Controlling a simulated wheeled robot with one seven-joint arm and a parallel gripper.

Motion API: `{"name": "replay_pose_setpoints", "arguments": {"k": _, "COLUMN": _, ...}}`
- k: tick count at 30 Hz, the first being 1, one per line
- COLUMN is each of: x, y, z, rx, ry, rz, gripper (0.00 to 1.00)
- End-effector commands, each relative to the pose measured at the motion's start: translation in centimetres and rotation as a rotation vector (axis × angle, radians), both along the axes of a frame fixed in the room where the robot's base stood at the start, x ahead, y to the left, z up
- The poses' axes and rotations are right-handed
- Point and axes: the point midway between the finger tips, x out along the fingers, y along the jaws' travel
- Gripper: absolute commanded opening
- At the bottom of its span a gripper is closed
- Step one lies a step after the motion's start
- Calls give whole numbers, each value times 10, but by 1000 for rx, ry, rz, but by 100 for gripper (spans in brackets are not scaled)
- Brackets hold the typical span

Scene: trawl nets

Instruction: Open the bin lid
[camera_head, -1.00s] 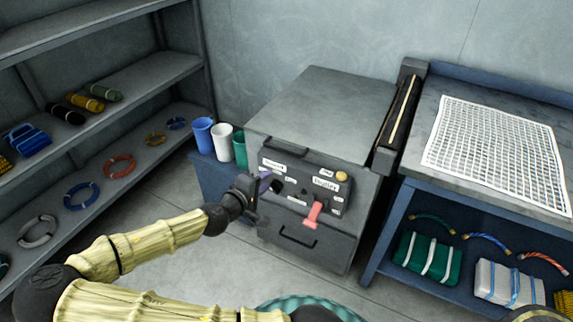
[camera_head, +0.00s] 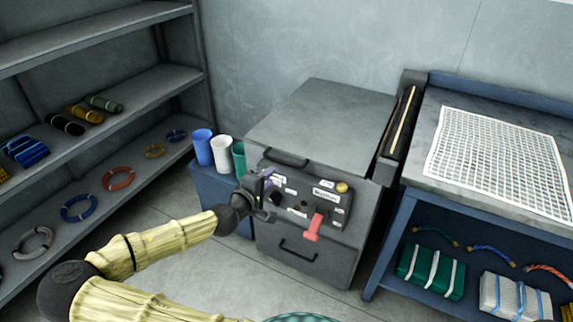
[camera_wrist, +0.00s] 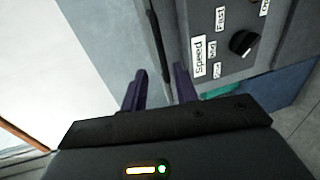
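The grey bin has a flat lid (camera_head: 325,115) that lies shut on top of its body. A dark bar handle (camera_head: 285,157) runs along the lid's front edge at the left. The front panel (camera_head: 332,205) carries labels, dark knobs, a yellow button and a red lever (camera_head: 314,226). My gripper (camera_head: 270,178) is in front of the panel's upper left corner, just below the handle. In the wrist view its two purple fingers (camera_wrist: 162,88) are apart with a gap between them. A dark edge runs just beyond them, and I cannot tell whether they touch it.
Blue, white and green cups (camera_head: 221,152) stand left of the bin. A workbench (camera_head: 475,120) with a white net is close on the right. Shelves (camera_head: 100,150) with rope coils line the left wall. A lower drawer handle (camera_head: 298,250) sticks out of the bin front.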

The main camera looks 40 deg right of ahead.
Motion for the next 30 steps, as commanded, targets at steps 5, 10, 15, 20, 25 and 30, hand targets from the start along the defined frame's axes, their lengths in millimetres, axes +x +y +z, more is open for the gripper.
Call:
{"name": "replay_pose_setpoints", "arguments": {"k": 5, "x": 11, "y": -27, "z": -7, "rx": 1, "ry": 0, "rz": -2, "gripper": 30}}
{"name": "replay_pose_setpoints", "arguments": {"k": 10, "x": 21, "y": -53, "z": -13, "rx": 1, "ry": 1, "rz": -2, "gripper": 30}}
{"name": "replay_pose_setpoints", "arguments": {"k": 15, "x": 32, "y": -79, "z": -19, "rx": 1, "ry": 1, "rz": -1, "gripper": 30}}
{"name": "replay_pose_setpoints", "arguments": {"k": 20, "x": 41, "y": -100, "z": -23, "rx": 0, "ry": 0, "rz": 0, "gripper": 30}}
{"name": "replay_pose_setpoints", "arguments": {"k": 25, "x": 45, "y": -109, "z": -25, "rx": 1, "ry": 1, "rz": 1, "gripper": 30}}
{"name": "replay_pose_setpoints", "arguments": {"k": 30, "x": 45, "y": -110, "z": -25, "rx": 1, "ry": 1, "rz": 1, "gripper": 30}}
